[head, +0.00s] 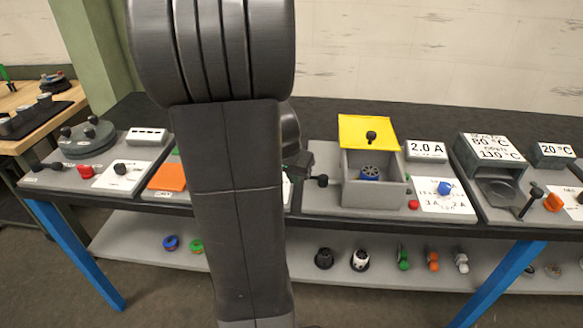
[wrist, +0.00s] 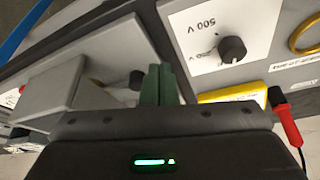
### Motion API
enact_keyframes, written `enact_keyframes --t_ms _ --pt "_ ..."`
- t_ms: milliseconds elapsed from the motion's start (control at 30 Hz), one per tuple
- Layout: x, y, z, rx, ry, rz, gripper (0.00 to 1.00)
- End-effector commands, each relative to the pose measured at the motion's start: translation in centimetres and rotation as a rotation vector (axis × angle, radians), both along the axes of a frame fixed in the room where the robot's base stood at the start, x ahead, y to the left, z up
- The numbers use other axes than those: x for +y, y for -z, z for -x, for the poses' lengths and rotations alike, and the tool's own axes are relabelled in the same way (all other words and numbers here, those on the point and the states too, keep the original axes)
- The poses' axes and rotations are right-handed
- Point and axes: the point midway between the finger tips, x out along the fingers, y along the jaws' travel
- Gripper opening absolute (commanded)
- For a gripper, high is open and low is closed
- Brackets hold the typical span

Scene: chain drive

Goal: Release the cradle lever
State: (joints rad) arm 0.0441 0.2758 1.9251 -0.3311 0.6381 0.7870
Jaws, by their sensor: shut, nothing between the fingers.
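A grey open-topped box (head: 374,196) stands on the bench, with its yellow lid (head: 367,132) raised and a blue cylindrical part (head: 369,173) inside. A black knob (head: 322,181) sticks out at the box's left side; it looks like the lever, but no label confirms this. My gripper (head: 301,170) is just left of the knob, partly hidden behind my arm. In the wrist view, my gripper's green fingers (wrist: 159,86) are together and empty. A dark knob (wrist: 137,80) is close beside them, and I cannot tell whether they touch.
A red button (head: 413,204) and a blue knob (head: 444,188) lie right of the box. A 500 V dial (wrist: 232,49) and a red probe (wrist: 288,122) are near my gripper in the wrist view. My arm hides the bench's middle. The lower shelf (head: 300,250) holds several small parts.

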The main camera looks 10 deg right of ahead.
Motion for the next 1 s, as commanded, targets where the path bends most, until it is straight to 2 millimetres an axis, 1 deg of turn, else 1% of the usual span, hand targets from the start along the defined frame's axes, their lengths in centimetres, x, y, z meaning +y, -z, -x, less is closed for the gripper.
enact_keyframes --t_ms 33,133,167,200,300,500,1000 --pt "-0.2 1.0 -0.2 0.005 0.001 0.0 0.0" --pt "-0.6 2.6 -0.7 0.006 0.0 0.0 0.0" --pt "-0.7 2.8 -0.9 0.004 0.001 -0.001 0.0" --pt "-1.1 2.3 -1.6 0.001 0.002 0.0 0.0" --pt "-1.8 2.3 -2.7 0.001 0.001 0.0 0.0" --pt "-2.6 2.4 -3.9 0.0 0.0 0.0 0.0" --pt "-2.8 2.5 -4.2 0.0 0.004 0.001 0.0"
